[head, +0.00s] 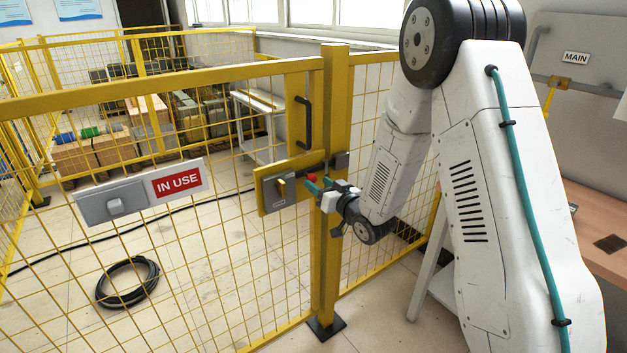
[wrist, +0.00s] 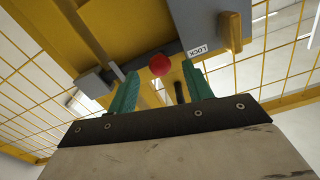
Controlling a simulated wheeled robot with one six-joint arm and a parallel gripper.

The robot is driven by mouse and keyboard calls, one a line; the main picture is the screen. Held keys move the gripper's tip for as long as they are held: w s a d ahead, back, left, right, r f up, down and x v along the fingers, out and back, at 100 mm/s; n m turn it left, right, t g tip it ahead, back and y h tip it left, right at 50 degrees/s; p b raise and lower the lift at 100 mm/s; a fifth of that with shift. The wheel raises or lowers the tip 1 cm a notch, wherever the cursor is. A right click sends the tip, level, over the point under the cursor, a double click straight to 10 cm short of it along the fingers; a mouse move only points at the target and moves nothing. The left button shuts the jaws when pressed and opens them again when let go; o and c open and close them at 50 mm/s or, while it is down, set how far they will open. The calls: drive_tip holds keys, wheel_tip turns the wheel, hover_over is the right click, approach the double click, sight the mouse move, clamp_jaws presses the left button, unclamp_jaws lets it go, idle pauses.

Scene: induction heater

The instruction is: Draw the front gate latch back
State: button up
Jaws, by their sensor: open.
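The front gate (head: 150,94) is a yellow mesh panel, and it stands closed against a yellow post (head: 334,120). Its latch has a grey bolt (wrist: 117,70) and a red ball knob (head: 311,177). The bolt meets a grey block (head: 341,160) on the post. My gripper (head: 326,190) is at the latch, just beside the knob. In the wrist view, my gripper's teal fingers (wrist: 160,76) are apart, with the red knob (wrist: 159,65) between the tips in the picture. I cannot tell whether either finger touches it.
A grey lock box (head: 279,188) with a brass piece sits left of the knob; its LOCK label (wrist: 197,50) shows in the wrist view. A black handle (head: 304,123) is above. An IN USE sign (head: 178,182) hangs on the mesh. A bench (head: 590,235) stands right.

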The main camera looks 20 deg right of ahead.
sight(315, 180)
drive_tip(key=shift+x, duration=1.9)
